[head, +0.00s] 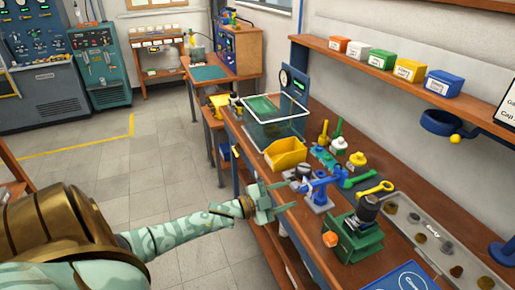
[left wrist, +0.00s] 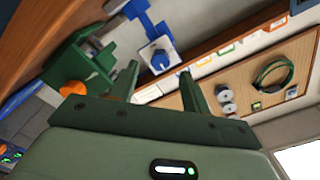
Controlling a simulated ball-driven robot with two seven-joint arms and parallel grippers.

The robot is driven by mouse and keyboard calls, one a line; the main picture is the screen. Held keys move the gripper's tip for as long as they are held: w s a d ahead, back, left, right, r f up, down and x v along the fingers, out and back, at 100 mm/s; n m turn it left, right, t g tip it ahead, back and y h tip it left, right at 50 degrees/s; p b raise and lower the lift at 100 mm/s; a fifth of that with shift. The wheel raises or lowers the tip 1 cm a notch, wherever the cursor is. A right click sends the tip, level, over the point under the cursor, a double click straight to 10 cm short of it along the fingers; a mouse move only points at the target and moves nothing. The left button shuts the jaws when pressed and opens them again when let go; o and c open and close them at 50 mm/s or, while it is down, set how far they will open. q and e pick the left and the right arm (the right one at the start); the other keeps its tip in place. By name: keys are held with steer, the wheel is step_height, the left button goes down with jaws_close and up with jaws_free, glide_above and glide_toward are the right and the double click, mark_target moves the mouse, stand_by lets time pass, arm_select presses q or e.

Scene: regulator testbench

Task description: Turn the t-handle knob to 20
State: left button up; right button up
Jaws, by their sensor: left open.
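A blue knob (left wrist: 158,57) on a pale square plate shows in the left wrist view, just beyond and between my open fingers. It appears to be part of the blue fixture (head: 319,187) on a grey base on the bench in the head view. Its T-handle shape and scale numbers are too small to read. My left gripper (head: 269,203) is open and empty at the bench's front edge, left of the blue fixture and apart from it. Its two fingers also show in the left wrist view (left wrist: 158,82). My right gripper is not in view.
A green vise (head: 354,240) with an orange knob stands right of the blue fixture. A yellow bin (head: 286,153) and a clear tank (head: 275,125) stand behind it. A grey tray (head: 432,238) lies along the wall. The floor left of the bench is clear.

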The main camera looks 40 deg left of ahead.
arm_select(q)
steer(key=v, duration=1.2)
steer(key=shift+s+p, duration=0.3)
steer(key=shift+p, duration=0.05)
steer(key=shift+a, duration=0.15)
steer(key=s+a+f+n+g+y, duration=0.3)
steer(key=a+f+y, duration=0.3)
steer(key=f, duration=0.6)
steer(key=s+f+n+g+y, duration=0.35)
steer(key=s+f+g, duration=0.25)
steer(key=s+f, duration=1.05)
steer(key=s+d+f+n+g+h, duration=0.1)
steer(key=s+d+f+n+g, duration=0.2)
steer(key=s+d+f+g, duration=0.6)
steer(key=s+d+f+t+h+b, duration=0.1)
steer(key=s+d+f+t, duration=0.1)
steer(key=s+d+f, duration=0.3)
steer(key=s+d, duration=0.3)
steer(key=d, duration=0.4)
steer(key=shift+h, duration=0.35)
